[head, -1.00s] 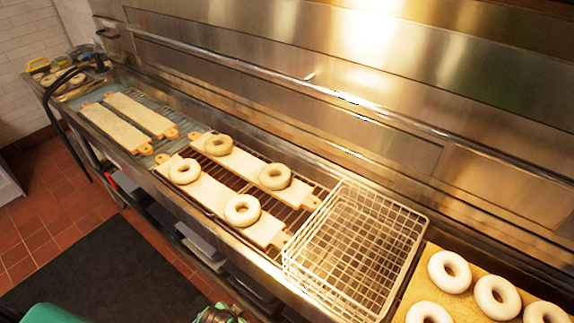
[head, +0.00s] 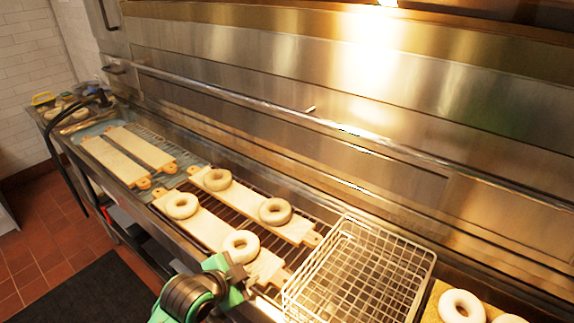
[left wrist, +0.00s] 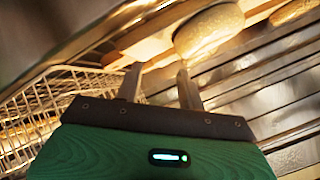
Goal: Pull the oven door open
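The oven front (head: 270,60) is a long stainless steel wall of panels behind the counter in the head view. A long horizontal bar handle (head: 220,92) runs across it, and the panels look closed. My left gripper (head: 238,270) is low at the front of the counter, by the near bagel board and left of the wire basket, well below and apart from the bar. In the left wrist view, its two fingers (left wrist: 160,80) stand apart with nothing clearly held; a bagel (left wrist: 208,32) lies beyond them. My right gripper is not in view.
Boards with bagels (head: 215,226) lie on the counter rack in front of the oven. An empty wire basket (head: 360,275) stands to the right, with more bagels (head: 461,306) beyond it. Empty boards (head: 115,160) and a dark hose (head: 62,150) are at the left.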

